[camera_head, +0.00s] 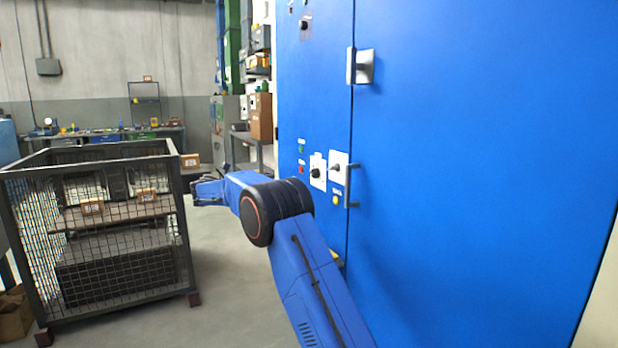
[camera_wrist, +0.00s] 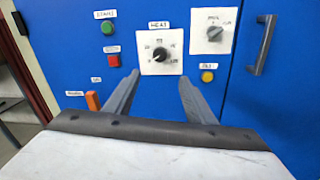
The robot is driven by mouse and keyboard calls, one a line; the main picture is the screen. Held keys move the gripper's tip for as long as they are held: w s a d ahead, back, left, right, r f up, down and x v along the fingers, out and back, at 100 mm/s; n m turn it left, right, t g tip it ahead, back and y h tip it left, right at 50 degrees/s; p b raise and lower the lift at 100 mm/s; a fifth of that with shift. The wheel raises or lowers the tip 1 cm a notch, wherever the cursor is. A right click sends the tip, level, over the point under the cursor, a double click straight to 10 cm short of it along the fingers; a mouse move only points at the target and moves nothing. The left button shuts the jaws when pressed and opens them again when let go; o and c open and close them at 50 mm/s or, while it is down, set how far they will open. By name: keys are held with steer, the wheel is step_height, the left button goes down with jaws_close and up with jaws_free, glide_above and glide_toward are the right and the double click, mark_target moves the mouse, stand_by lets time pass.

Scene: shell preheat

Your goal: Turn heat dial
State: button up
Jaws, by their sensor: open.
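The heat dial (camera_wrist: 160,54) is a black knob on a white plate under a "HEAT" label, on the blue cabinet front. It also shows in the head view (camera_head: 316,173), partly edge-on. A second dial (camera_wrist: 213,33) on a white plate is to its upper right in the wrist view. My gripper (camera_wrist: 159,77) is open and empty. Its two grey fingers appear either side of and just below the heat dial in the wrist view, not touching it. In the head view my gripper (camera_head: 205,190) is left of the panel, with a gap between them.
Around the heat dial are a green button (camera_wrist: 107,27), a red button (camera_wrist: 113,60), an orange switch (camera_wrist: 92,101) and a yellow button (camera_wrist: 207,76). A door handle (camera_wrist: 262,45) stands out at right. A mesh cage (camera_head: 110,240) holding boxes stands at left.

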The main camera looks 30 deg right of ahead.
mark_target(313, 175)
steer(key=d, duration=0.5)
steer(key=w+d, duration=0.1)
steer(key=d, duration=1.1)
steer(key=shift+w+d, duration=0.1)
steer(key=shift+w, duration=0.3)
steer(key=shift+c, duration=0.6)
steer(key=c, duration=0.9)
